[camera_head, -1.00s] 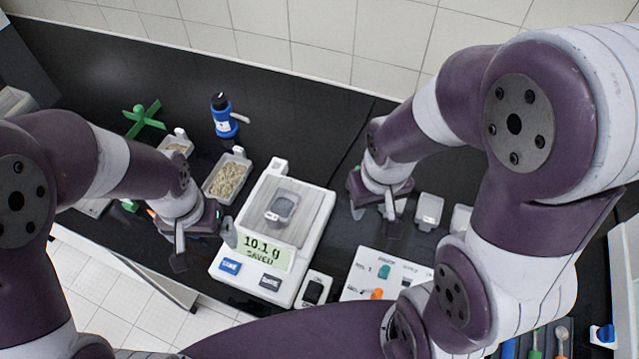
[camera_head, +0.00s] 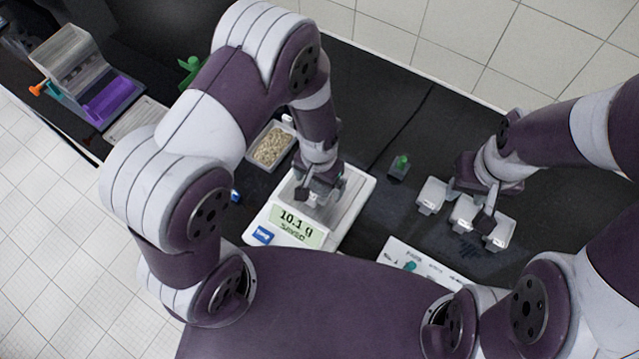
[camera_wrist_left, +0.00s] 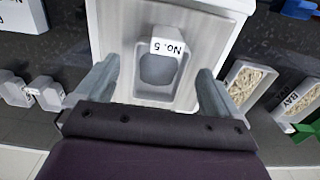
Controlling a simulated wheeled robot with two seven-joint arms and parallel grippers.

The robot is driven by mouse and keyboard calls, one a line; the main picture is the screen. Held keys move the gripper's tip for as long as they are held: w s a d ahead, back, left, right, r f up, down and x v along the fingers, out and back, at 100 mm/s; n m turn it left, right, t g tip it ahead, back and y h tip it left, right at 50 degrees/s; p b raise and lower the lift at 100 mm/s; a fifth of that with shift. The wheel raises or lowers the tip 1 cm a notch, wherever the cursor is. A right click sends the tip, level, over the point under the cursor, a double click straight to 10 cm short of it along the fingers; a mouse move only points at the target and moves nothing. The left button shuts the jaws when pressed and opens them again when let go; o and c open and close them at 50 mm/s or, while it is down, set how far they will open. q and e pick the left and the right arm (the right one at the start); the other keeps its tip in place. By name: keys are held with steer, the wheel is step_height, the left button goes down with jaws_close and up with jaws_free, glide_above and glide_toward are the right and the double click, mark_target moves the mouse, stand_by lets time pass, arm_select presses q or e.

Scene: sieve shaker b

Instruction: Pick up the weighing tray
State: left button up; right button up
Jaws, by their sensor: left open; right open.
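The weighing tray (camera_wrist_left: 162,72), a small pale tray with grey material and a "No. 5" tag, sits on the pan of the white balance (camera_head: 348,205). In the left wrist view my left gripper (camera_wrist_left: 155,85) is open, with one finger on each side of the tray and gaps between. In the head view my left gripper (camera_head: 320,198) is over the balance pan and hides the tray. The balance display (camera_head: 297,226) reads 10.1 g, SAVED. My right gripper (camera_head: 478,208) is open and empty of anything visible, over small white trays.
Several small white trays (camera_head: 432,194) stand at the right, under and around my right gripper. A tray of grains (camera_head: 271,146) stands left of the balance. A small block with a green top (camera_head: 399,164) is to its right. A white panel (camera_head: 428,262) lies in front.

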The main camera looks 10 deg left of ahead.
arm_select(q)
steer(key=shift+f, duration=0.55)
steer(key=shift+s+f, duration=0.15)
steer(key=shift+f, duration=0.1)
steer(key=c, duration=1.1)
steer(key=shift+r, duration=0.1)
